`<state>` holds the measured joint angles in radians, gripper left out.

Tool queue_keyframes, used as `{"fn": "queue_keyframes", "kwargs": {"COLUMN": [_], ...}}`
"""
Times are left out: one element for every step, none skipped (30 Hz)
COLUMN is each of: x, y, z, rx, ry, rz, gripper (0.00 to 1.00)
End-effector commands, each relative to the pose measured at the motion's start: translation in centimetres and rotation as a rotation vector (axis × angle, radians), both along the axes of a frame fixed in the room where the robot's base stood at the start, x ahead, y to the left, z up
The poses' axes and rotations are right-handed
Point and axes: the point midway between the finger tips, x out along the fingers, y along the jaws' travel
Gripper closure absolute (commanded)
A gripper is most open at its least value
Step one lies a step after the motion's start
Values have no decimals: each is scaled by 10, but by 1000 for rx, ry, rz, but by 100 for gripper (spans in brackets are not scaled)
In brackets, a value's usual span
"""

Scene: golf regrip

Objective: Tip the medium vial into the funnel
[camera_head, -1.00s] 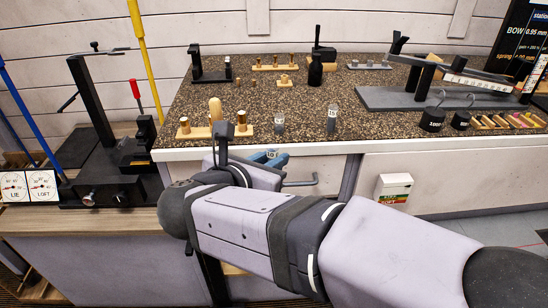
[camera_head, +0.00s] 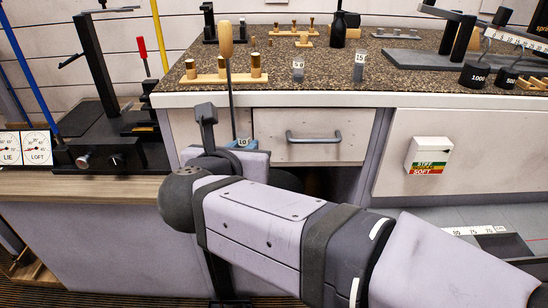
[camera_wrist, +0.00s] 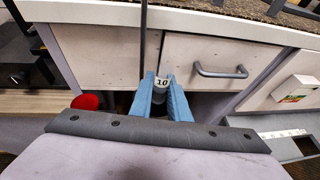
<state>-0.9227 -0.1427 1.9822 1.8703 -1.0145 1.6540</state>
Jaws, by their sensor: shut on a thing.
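My gripper (camera_wrist: 163,92) has blue fingers and is shut on a small vial (camera_wrist: 161,82) labelled 10, just in front of the counter's drawer front. In the head view the vial (camera_head: 243,142) shows only as a label between the fingers, so its contents are hidden. Two other vials stand upright on the counter: one with a 5 on its label (camera_head: 298,72) and one labelled 15 (camera_head: 359,68). I cannot make out the funnel for certain. A red round thing (camera_wrist: 86,102) lies lower left of the fingers in the wrist view; I cannot tell what it is.
A thin dark rod with a wooden handle (camera_head: 225,40) rises close beside my gripper. The speckled counter (camera_head: 330,85) holds a wooden rack (camera_head: 222,79) with brass pieces. A drawer handle (camera_head: 314,137) sticks out to the right. A black stand (camera_head: 103,110) is at left.

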Motion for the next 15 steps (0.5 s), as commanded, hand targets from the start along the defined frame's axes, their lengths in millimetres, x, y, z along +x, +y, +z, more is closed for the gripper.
{"fn": "queue_keyframes", "kwargs": {"x": [1, 1, 1, 1, 2, 2, 2, 2, 2, 2, 2, 2, 2, 2, 2], "y": [7, 11, 16, 19, 21, 24, 25, 25, 27, 27, 27, 27, 27, 27, 27], "z": [1, 1, 1, 1, 0, 0, 0, 0, 0, 0, 0, 0, 0, 0, 0], "rx": [0, 0, -1, -2, -2, -2, -2, -2, -2, -2, -2, -2, -2, -2, -2], "ry": [0, 0, 0, 0, 0, 1, 1, 0, 0, 0, 0, 0, 0, 0, 0], "rz": [38, 57, 81, 97, 109, 124, 131, 137, 145, 148, 149, 151, 151, 151, 151], "gripper": [100, 100, 100, 100, 100, 100, 100, 100, 100, 100, 100, 100, 100, 100, 100]}}
